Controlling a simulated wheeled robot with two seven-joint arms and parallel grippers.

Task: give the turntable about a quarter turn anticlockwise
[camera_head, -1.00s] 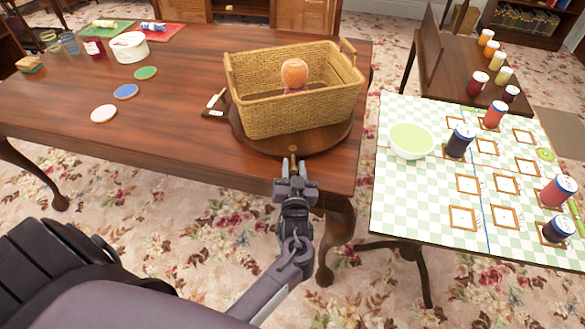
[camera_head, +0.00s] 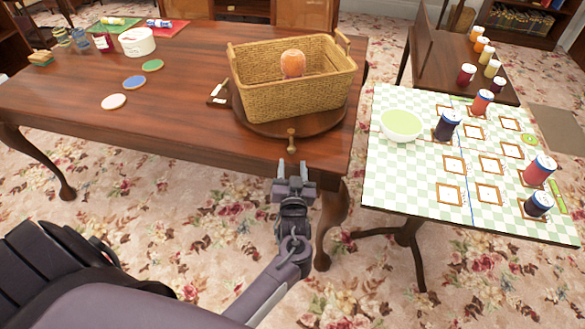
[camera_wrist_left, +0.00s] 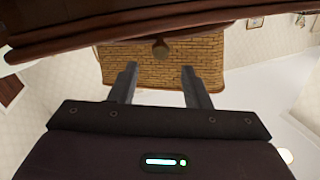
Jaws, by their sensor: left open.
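The turntable, a round dark wooden disc (camera_head: 262,126), lies on the wooden table near its front right corner. A wicker basket (camera_head: 290,95) stands on it with an orange round thing (camera_head: 292,62) inside. A small brass-coloured knob (camera_head: 291,141) stands at the turntable's front edge; a knob also shows in the left wrist view (camera_wrist_left: 160,48), just beyond and between the fingertips. My left gripper (camera_head: 292,167) is open and empty in front of the knob, apart from it, by the table's front edge. My right gripper is not in view.
A dark piece with a white marking (camera_head: 217,94) lies left of the turntable. Coasters (camera_head: 134,82), a white tub (camera_head: 137,42) and jars stand on the wooden table (camera_head: 190,120). A checked table (camera_head: 410,180) with a bowl (camera_head: 401,125) and several cans stands at the right.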

